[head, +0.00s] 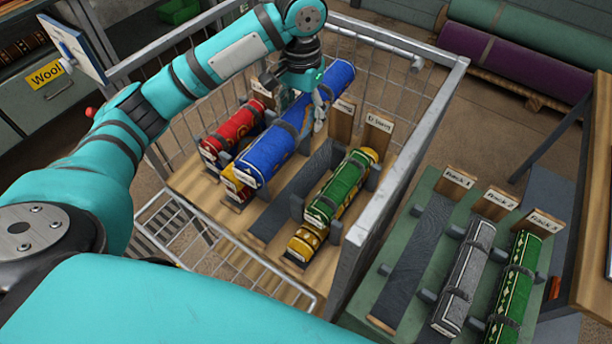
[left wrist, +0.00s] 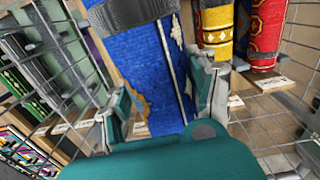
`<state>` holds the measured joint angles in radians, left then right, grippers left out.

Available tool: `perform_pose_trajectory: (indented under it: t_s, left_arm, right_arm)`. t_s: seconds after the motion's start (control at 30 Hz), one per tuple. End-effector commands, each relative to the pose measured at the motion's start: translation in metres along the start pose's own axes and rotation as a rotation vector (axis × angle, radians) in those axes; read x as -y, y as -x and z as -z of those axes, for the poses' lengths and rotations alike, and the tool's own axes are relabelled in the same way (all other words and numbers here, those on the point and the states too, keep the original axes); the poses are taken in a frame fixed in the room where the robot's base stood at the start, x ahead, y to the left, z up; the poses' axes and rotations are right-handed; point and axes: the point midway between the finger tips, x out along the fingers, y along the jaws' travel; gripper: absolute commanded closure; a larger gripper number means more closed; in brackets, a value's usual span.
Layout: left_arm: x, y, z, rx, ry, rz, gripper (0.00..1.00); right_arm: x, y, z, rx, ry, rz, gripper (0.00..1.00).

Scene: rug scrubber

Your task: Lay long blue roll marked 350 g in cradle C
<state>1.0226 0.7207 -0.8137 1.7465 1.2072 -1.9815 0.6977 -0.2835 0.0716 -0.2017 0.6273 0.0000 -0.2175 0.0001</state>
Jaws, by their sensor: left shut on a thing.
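The long blue roll (head: 270,150) with dark straps is held by my left gripper (head: 305,100) near its far end, over the wire cart. It slants across the cart, above a yellow roll (head: 238,190) that it partly hides. In the left wrist view the blue roll (left wrist: 150,70) lies between the two fingers of my left gripper (left wrist: 160,110). No weight mark is readable on it. An empty dark cradle strip (head: 285,203) lies between the blue roll and a green roll (head: 340,187). The small cradle labels are hard to read. My right gripper is not in view.
A red roll (head: 232,130) lies left of the blue one. A yellow roll (head: 306,240) is near the green roll. The cart's metal rim (head: 400,150) surrounds them. At right, a green rack (head: 425,190) holds grey (head: 470,265) and green (head: 515,275) rolls.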

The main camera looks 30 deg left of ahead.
Motion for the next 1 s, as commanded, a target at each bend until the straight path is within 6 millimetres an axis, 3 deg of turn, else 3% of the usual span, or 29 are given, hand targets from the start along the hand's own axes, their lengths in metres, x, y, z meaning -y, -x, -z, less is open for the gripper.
perform_pose_trajectory:
  t_s: [0.13,0.27,0.4,0.5,0.8,1.0]
  left_arm:
    - [0.017,0.015,0.021,0.0,-0.03,-0.001,0.89]
    - [0.022,0.005,0.026,0.003,-0.045,-0.002,0.89]
    - [0.022,-0.031,0.026,0.005,-0.046,-0.004,0.89]
    - [0.022,-0.058,0.026,0.004,-0.045,-0.004,0.89]
    - [0.024,-0.132,0.025,0.004,-0.043,0.002,0.89]
    - [0.024,-0.184,0.025,0.002,-0.043,0.002,0.89]
  right_arm:
    - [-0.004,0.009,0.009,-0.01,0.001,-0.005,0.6]
    - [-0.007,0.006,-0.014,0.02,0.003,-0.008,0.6]
    - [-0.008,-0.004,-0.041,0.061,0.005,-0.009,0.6]
    - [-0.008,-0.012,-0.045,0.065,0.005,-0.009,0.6]
    - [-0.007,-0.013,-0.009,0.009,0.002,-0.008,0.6]
    - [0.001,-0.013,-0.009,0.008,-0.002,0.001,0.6]
